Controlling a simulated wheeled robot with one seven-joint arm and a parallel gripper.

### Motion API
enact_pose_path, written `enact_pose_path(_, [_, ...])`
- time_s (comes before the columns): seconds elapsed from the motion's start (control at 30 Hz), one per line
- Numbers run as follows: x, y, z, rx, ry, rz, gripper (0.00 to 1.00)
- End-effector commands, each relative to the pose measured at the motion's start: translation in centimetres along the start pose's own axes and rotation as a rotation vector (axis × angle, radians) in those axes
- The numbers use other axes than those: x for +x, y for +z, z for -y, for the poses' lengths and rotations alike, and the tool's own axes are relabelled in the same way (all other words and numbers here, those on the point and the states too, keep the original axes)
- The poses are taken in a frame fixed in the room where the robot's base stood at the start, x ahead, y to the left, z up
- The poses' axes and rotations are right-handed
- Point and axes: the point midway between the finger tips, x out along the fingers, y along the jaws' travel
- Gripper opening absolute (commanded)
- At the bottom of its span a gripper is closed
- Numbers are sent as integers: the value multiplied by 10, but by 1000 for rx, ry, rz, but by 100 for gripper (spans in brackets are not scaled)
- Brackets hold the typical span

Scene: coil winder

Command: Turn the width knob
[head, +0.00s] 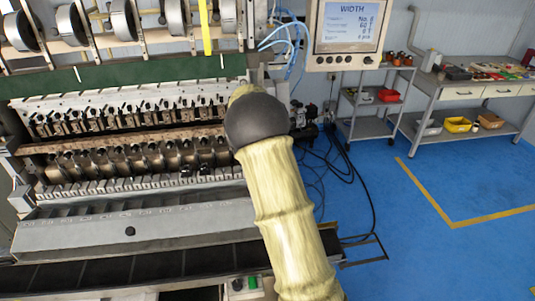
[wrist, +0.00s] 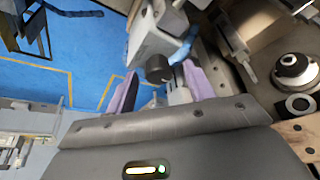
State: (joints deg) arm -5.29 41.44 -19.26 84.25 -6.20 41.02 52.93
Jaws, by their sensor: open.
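The control panel (head: 347,35) stands at the upper middle right in the head view. Its screen (head: 350,22) reads WIDTH, and a row of small dark knobs (head: 331,60) sits below it. In the wrist view my gripper (wrist: 160,76) has two lavender fingers set apart. A dark round knob (wrist: 158,71) on a light grey housing (wrist: 155,38) shows between and just beyond the fingertips. I cannot tell whether the fingers touch it, or whether it is the width knob. My gripper is hidden in the head view behind my pale yellow arm.
The coil winder (head: 120,150) fills the left of the head view. Blue hoses (head: 290,45) and dark cables (head: 345,160) hang beside it. A workbench (head: 465,90) and a small shelf cart (head: 372,120) stand at right. Blue floor (head: 440,230) lies free there.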

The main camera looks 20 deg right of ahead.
Motion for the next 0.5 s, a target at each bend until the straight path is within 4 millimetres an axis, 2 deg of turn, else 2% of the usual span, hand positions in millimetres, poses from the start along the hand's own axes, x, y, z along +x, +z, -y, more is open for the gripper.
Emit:
enact_pose_path(0.17, [-4, 0, 0, 0, -1, -2, 53])
enact_pose_path(0.27, [-14, 0, 1, 0, -3, -3, 53])
enact_pose_path(0.5, [-57, 0, 1, -1, -5, -4, 53])
